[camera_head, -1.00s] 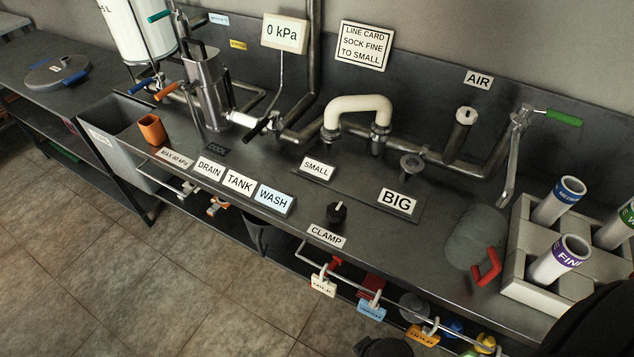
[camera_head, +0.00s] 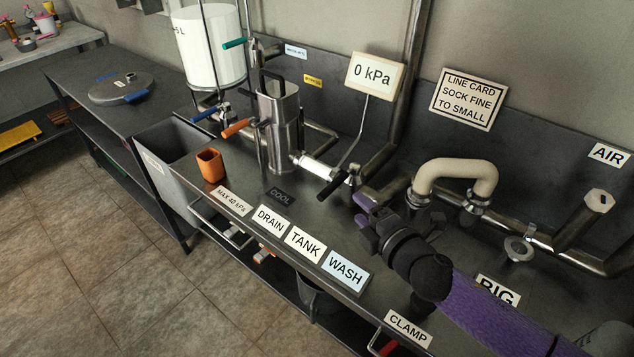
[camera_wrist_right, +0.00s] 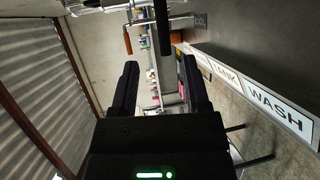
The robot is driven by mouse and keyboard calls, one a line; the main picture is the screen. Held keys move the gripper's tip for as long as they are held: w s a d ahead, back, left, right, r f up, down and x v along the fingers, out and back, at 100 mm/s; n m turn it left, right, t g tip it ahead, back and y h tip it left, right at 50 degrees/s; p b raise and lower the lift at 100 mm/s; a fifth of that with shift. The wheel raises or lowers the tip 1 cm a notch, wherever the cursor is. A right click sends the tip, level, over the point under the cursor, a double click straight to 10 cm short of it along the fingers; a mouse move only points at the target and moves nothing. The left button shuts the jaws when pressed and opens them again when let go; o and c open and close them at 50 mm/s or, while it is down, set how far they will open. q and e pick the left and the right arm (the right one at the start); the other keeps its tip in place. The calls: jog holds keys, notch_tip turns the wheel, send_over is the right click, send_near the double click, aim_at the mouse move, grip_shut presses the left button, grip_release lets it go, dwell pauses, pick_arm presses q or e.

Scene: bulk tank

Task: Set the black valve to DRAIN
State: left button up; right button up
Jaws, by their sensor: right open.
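The black valve handle (camera_head: 334,184) sticks out toward the front left from the pipe beside the steel filter housing, behind the DRAIN (camera_head: 270,221), TANK (camera_head: 305,243) and WASH (camera_head: 345,270) labels. My right gripper (camera_head: 362,212) is open, with purple fingers, just to the right of the handle and apart from it. In the right wrist view, the open fingers (camera_wrist_right: 159,64) point toward a black handle (camera_wrist_right: 163,28), which shows beyond and between the tips. Nothing is between the fingers. My left gripper is not in view.
An orange handle (camera_head: 236,128) and an orange cup (camera_head: 210,165) are to the left. The steel housing (camera_head: 280,125) stands behind the labels. The cream pipe bend (camera_head: 455,172) rises behind my right arm. The 0 kPa display (camera_head: 374,77) stands above the valve.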

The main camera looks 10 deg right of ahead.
aim_at(334, 183)
jog(key=b+x, duration=0.1)
jog(key=x, duration=0.4)
jog(key=b+x, duration=0.2)
jog(key=x, duration=0.3)
jog(key=shift+s+f, duration=0.1)
jog(key=shift+f, duration=0.1)
jog(key=shift+w, duration=0.3)
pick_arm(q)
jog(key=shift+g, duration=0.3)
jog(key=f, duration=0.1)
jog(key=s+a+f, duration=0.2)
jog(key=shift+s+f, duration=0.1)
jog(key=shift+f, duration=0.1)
pick_arm(e)
grip_shut()
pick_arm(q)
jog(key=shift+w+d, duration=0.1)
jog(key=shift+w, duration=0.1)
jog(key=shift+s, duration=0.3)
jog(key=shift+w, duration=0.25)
